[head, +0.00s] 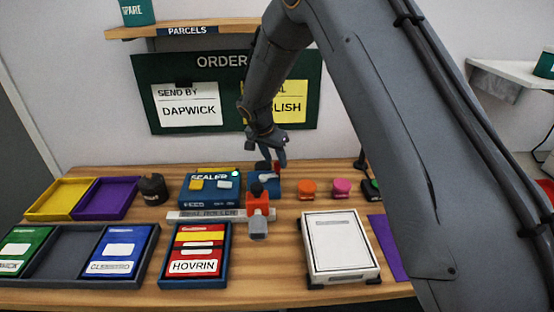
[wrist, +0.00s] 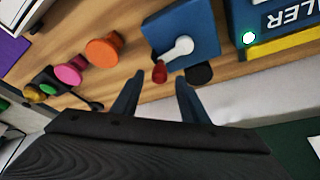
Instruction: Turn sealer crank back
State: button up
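The blue sealer (head: 210,190) stands at the back of the bench with a small lit green lamp; part of it shows in the wrist view (wrist: 285,22). To its right is a blue crank housing (head: 264,186), also in the wrist view (wrist: 200,30). The sealer crank (wrist: 179,49) is a white lever on that housing, ending in a red knob (wrist: 159,72). My gripper (wrist: 160,85) is open, its fingers apart on either side of the red knob, just short of it or beginning to straddle it. In the head view my gripper (head: 272,153) is above the housing; contact is unclear.
A seal roller bar (head: 195,215) with a red and grey block (head: 258,207) lies in front. Orange (head: 307,188) and pink (head: 342,187) knobs stand to the right.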

jog(key=shift+x, duration=1)
jog(key=shift+r, duration=0.1)
grip_shut()
